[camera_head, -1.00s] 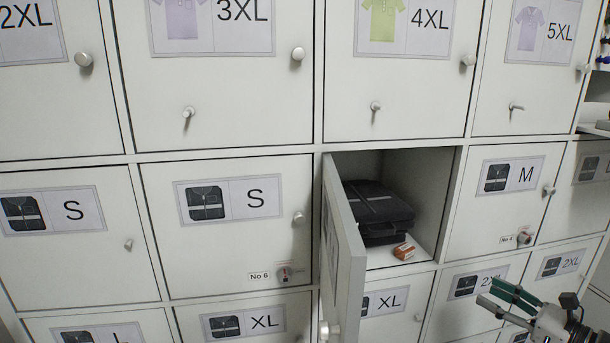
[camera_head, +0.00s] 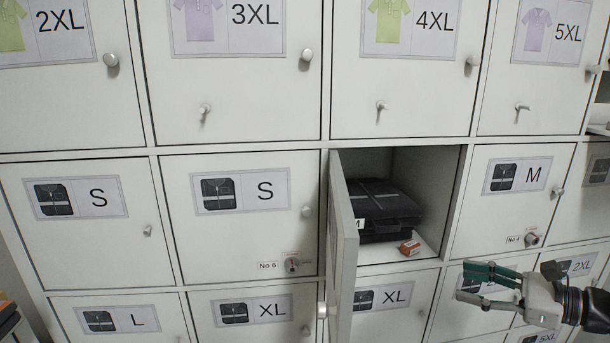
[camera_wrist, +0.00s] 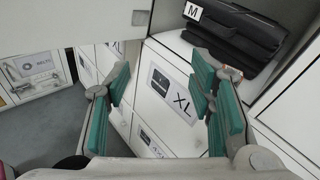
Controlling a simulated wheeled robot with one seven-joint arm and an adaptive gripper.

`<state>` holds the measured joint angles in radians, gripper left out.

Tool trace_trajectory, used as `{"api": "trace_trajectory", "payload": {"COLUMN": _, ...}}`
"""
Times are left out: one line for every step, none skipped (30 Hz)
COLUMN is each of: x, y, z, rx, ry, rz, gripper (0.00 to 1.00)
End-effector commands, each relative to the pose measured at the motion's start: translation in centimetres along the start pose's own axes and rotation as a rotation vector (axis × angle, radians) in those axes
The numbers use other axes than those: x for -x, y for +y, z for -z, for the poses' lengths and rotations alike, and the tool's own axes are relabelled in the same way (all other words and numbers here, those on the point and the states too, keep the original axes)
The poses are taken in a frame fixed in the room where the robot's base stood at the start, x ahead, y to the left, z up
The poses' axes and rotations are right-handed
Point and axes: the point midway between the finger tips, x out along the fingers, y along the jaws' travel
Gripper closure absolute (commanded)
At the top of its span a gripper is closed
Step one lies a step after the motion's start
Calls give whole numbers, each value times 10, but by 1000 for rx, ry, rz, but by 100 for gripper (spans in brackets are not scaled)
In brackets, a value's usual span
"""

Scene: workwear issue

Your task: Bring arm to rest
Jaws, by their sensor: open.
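My gripper (camera_head: 490,286) is at the lower right of the head view, in front of the lower lockers, with its green-padded fingers apart and nothing between them. In the wrist view my gripper (camera_wrist: 160,105) is also open and empty, facing an XL locker door (camera_wrist: 165,95). The open locker (camera_head: 440,190) is above and left of my gripper in the head view. It holds folded dark workwear (camera_head: 380,210) and a small orange box (camera_head: 409,248) at its front edge. The dark workwear (camera_wrist: 232,38) also shows at the top of the wrist view, beyond the fingers.
The open locker door (camera_head: 342,250) swings out towards me, left of my gripper. Closed white lockers with size labels and knobs surround it. A No 6 lock (camera_head: 292,264) and a No 4 lock (camera_head: 532,239) stick out. Grey floor (camera_wrist: 55,115) shows at left in the wrist view.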

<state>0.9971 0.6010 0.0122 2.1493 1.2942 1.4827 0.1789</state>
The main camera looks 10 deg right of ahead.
Motion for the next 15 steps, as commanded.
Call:
{"api": "trace_trajectory", "payload": {"x": -10, "y": 11, "z": -16, "rx": 44, "ry": 13, "rz": -59, "gripper": 51}}
{"api": "trace_trajectory", "payload": {"x": -16, "y": 19, "z": -24, "rx": 71, "ry": 22, "rz": -98, "gripper": 51}}
{"api": "trace_trajectory", "payload": {"x": -23, "y": 31, "z": -35, "rx": 111, "ry": 36, "rz": -153, "gripper": 51}}
{"api": "trace_trajectory", "payload": {"x": -29, "y": 42, "z": -45, "rx": 144, "ry": 47, "rz": -199, "gripper": 51}}
{"api": "trace_trajectory", "payload": {"x": -34, "y": 53, "z": -54, "rx": 179, "ry": 58, "rz": -248, "gripper": 51}}
{"api": "trace_trajectory", "payload": {"x": -40, "y": 68, "z": -66, "rx": 229, "ry": 73, "rz": -313, "gripper": 51}}
{"api": "trace_trajectory", "payload": {"x": -44, "y": 80, "z": -74, "rx": 267, "ry": 85, "rz": -362, "gripper": 51}}
{"api": "trace_trajectory", "payload": {"x": -47, "y": 92, "z": -82, "rx": 305, "ry": 97, "rz": -409, "gripper": 51}}
{"api": "trace_trajectory", "payload": {"x": -49, "y": 108, "z": -91, "rx": 357, "ry": 115, "rz": -472, "gripper": 51}}
{"api": "trace_trajectory", "payload": {"x": -51, "y": 120, "z": -97, "rx": 394, "ry": 127, "rz": -518, "gripper": 51}}
{"api": "trace_trajectory", "payload": {"x": -52, "y": 132, "z": -103, "rx": 434, "ry": 138, "rz": -564, "gripper": 51}}
{"api": "trace_trajectory", "payload": {"x": -52, "y": 148, "z": -111, "rx": 486, "ry": 154, "rz": -624, "gripper": 51}}
{"api": "trace_trajectory", "payload": {"x": -51, "y": 160, "z": -116, "rx": 526, "ry": 165, "rz": -668, "gripper": 51}}
{"api": "trace_trajectory", "payload": {"x": -50, "y": 170, "z": -120, "rx": 568, "ry": 177, "rz": -712, "gripper": 51}}
{"api": "trace_trajectory", "payload": {"x": -48, "y": 185, "z": -125, "rx": 624, "ry": 194, "rz": -769, "gripper": 51}}
